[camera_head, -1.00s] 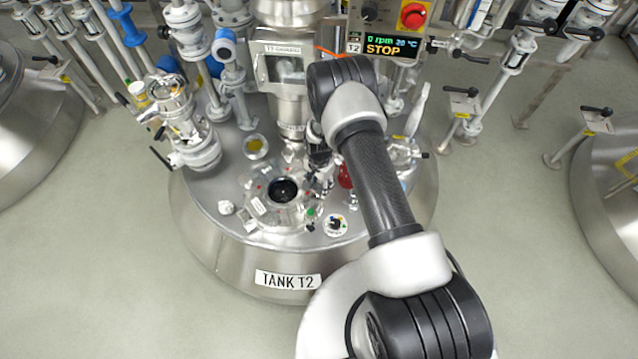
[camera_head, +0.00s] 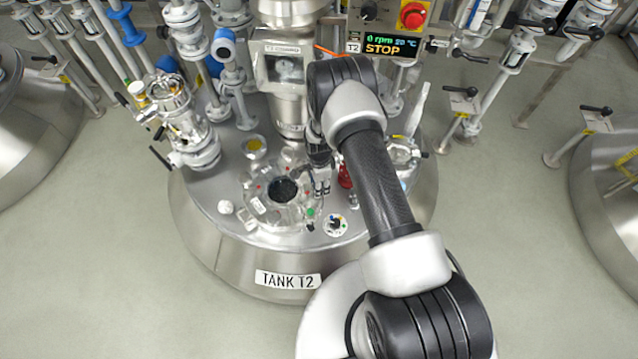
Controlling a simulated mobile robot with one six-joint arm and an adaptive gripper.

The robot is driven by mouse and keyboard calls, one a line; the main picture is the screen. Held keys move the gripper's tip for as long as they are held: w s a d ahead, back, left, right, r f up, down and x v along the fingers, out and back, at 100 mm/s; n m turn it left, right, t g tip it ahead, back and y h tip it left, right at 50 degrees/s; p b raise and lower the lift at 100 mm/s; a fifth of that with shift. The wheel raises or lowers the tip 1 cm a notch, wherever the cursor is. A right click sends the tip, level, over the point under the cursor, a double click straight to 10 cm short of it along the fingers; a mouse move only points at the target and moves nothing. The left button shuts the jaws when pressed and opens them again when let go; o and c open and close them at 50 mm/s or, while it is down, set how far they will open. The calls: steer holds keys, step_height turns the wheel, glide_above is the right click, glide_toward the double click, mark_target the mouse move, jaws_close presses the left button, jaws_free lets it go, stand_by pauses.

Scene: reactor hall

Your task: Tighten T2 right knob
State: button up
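Tank T2 (camera_head: 222,252) is a steel vessel with the label TANK T2 (camera_head: 288,280) on its front. On its top is a round manway cover (camera_head: 256,217) with a dark round glass (camera_head: 283,190) in the middle and clamps or knobs around its rim. My gripper (camera_head: 322,188) points down at the cover's right side, where the right knob would sit. The gripper and arm cover that spot, so I cannot make out the knob. The fingers are too small to tell whether they are open or shut, or touching anything.
A red part (camera_head: 345,176) stands just right of my gripper. A small dial (camera_head: 335,225) and a green knob (camera_head: 310,213) are in front. Valves and pipes (camera_head: 190,125) stand at left. The control panel (camera_head: 385,40) reads STOP.

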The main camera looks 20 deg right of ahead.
steer(key=shift+w+r, duration=0.15)
steer(key=o, duration=1)
steer(key=shift+o, duration=0.2)
step_height(320, 180, up, 12)
